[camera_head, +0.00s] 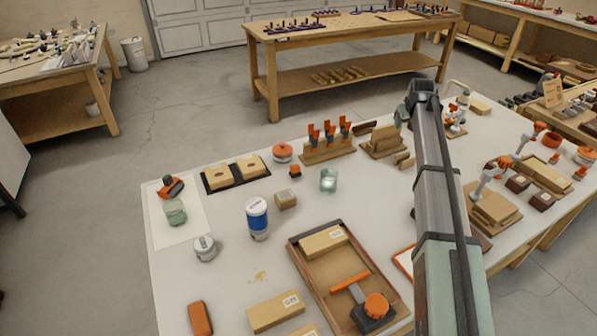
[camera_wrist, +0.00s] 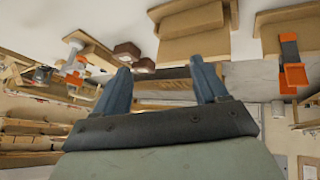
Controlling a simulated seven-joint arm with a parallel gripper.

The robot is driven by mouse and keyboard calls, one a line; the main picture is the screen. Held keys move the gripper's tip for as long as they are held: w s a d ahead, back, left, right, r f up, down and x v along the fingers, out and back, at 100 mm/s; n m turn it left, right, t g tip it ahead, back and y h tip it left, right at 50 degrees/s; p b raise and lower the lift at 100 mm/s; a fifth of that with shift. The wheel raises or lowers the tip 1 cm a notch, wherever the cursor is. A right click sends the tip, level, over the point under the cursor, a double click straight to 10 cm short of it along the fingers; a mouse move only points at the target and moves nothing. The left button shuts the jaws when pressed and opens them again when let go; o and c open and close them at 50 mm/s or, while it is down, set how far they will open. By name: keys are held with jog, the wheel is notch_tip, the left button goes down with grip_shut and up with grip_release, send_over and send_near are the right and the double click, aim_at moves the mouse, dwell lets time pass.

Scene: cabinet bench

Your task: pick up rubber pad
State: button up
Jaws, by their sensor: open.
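No thing is clearly marked as the rubber pad. A plain reddish-brown block (camera_head: 200,318) with rounded edges lies flat at the front left of the white bench and may be it. My arm reaches over the right half of the bench, and the block is far to its left, well apart from it. In the wrist view my gripper (camera_wrist: 165,84) shows two blue-grey fingers spread apart with nothing held between them. In the head view the fingertips are hard to make out. The block cannot be made out in the wrist view.
A wooden tray (camera_head: 297,262) holds a labelled box and an orange-knobbed tool. A blue-and-white can (camera_head: 257,218), a glass jar (camera_head: 328,180), a grey tin (camera_head: 205,248) and a labelled wooden block (camera_head: 275,311) stand around.

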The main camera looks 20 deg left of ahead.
jog(key=s+a+f+n+g, duration=0.15)
jog(key=s+a, duration=0.25)
jog(key=a, duration=0.5)
jog(key=s+a+g, duration=0.2)
jog(key=s+a, duration=0.2)
jog(key=a, duration=0.6)
jog(key=n+g, duration=0.2)
jog(key=g, duration=0.2)
send_over(295, 165)
jog(key=shift+t, duration=0.25)
jog(key=f, duration=0.8)
jog(key=shift+s+d, duration=0.35)
jog(key=shift+s, duration=0.05)
jog(key=shift+w+a+f, duration=0.15)
jog(key=shift+w+f, duration=0.05)
jog(key=shift+f, duration=1.2)
jog(key=shift+w+a+f, duration=0.15)
jog(key=shift+f, duration=1.25)
jog(key=c, duration=1.1)
jog(key=shift+r, duration=0.15)
jog(key=shift+c, duration=0.2)
